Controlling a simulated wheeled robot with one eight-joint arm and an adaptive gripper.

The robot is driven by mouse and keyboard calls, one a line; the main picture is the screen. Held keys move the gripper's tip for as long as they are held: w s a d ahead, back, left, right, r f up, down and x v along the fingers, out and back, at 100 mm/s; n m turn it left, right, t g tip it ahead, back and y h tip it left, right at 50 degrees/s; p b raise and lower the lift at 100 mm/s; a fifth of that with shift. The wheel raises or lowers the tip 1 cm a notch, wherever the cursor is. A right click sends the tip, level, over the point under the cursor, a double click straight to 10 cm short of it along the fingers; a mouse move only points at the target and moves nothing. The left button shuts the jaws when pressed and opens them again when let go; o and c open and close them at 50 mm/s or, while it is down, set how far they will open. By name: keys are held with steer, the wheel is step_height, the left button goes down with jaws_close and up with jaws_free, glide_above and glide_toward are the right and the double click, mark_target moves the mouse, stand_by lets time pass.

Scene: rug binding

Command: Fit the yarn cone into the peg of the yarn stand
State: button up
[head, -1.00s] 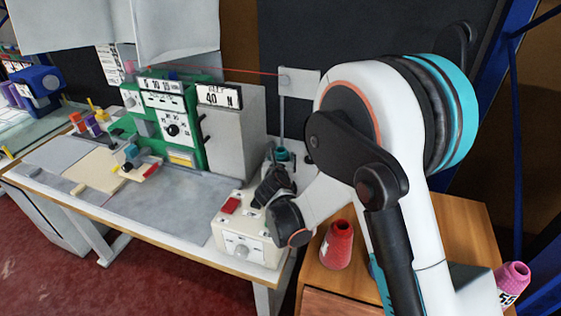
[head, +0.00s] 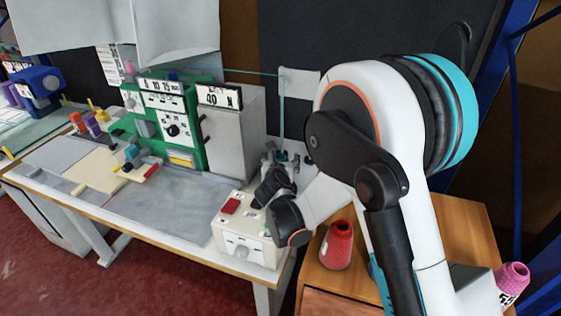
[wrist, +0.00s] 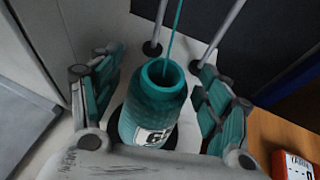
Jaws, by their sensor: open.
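A teal yarn cone (wrist: 152,115) with a white label stands between the fingers of my gripper (wrist: 158,65) in the wrist view. Both fingers are open and show gaps on either side of it. The cone sits over a black disc on the pale base of the yarn stand (wrist: 120,30); the peg is hidden. A teal thread rises from about the cone's open top. In the head view, my gripper (head: 272,182) is low beside the stand post (head: 282,100) and hides most of the cone. A teal thread runs down along the post.
A green and grey machine (head: 172,120) and a cream control box (head: 245,235) crowd the left side.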

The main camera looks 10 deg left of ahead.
steer(key=p+v, duration=0.3)
steer(key=v, duration=0.9)
steer(key=shift+r, duration=0.15)
